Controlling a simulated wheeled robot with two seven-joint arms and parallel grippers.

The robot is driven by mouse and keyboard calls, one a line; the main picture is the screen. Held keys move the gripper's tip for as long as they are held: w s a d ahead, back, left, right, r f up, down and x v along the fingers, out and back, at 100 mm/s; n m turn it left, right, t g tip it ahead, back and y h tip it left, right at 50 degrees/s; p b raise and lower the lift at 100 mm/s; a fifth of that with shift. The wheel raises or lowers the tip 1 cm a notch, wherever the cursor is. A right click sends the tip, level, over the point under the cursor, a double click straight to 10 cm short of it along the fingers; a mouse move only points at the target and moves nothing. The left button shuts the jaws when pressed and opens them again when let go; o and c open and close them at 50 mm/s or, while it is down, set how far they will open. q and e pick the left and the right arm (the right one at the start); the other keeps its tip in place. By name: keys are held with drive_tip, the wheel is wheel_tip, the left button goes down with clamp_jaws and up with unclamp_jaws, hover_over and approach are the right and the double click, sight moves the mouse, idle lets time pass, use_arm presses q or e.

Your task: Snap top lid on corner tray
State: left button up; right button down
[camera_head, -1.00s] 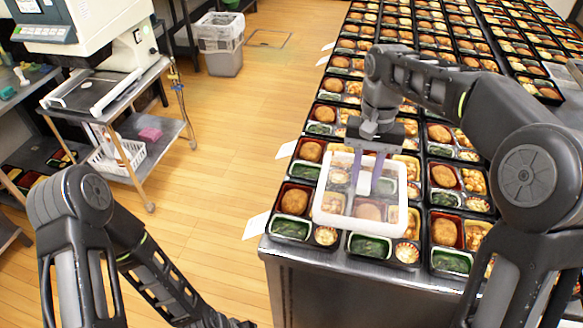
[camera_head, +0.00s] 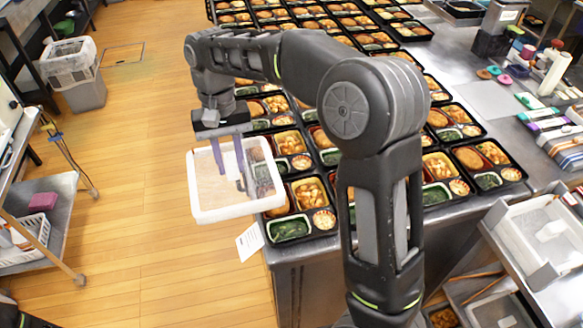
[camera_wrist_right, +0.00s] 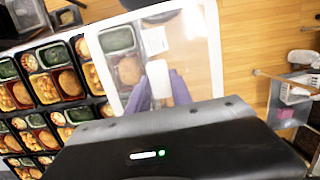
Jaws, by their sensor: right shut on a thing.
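My right gripper (camera_head: 232,168) is shut on the clear lid (camera_head: 235,214), which has a white rim. The lid is held in the air, mostly over the floor left of the table. In the head view its right edge overlaps the black corner tray (camera_head: 290,243) at the table's near left corner, hiding part of that tray. The tray's green vegetable and small round side dish show. In the right wrist view, the purple fingers (camera_wrist_right: 160,92) are at the lid (camera_wrist_right: 213,55), and trays show through its left part. My left gripper is not in view.
Rows of filled trays (camera_head: 435,193) cover the metal table (camera_head: 290,272). A paper sheet (camera_head: 250,243) sticks out at its left edge. A grey bin (camera_head: 85,96) and a shelf cart (camera_head: 50,190) stand left, with open floor (camera_head: 150,140) between. White containers (camera_head: 540,235) stand at the right.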

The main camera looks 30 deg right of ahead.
sight(265, 168)
drive_tip(key=s+d+m, duration=0.1)
drive_tip(key=d+m, duration=0.1)
drive_tip(key=s+d+f+m, duration=0.1)
drive_tip(key=d+m, duration=0.1)
drive_tip(key=m, duration=0.1)
drive_tip(key=s+d+m+t+y, duration=0.1)
drive_tip(key=d+m, duration=0.1)
drive_tip(key=m, duration=0.1)
drive_tip(key=shift+s+d+f+b, duration=0.1)
drive_tip(key=shift+d+f+b, duration=0.2)
drive_tip(key=shift+d+b, duration=0.1)
drive_tip(key=s+d+f+m+t, duration=0.1)
drive_tip(key=s+d+m, duration=0.3)
drive_tip(key=m, duration=0.6)
drive_tip(key=shift+s+d+f+b, duration=0.2)
drive_tip(key=shift+s+d+b, duration=0.15)
drive_tip(key=shift+d, duration=0.55)
drive_tip(key=shift+s+f, duration=0.1)
wheel_tip(265, 168, down, 6)
drive_tip(key=b, duration=0.4)
drive_tip(key=shift+b, duration=0.35)
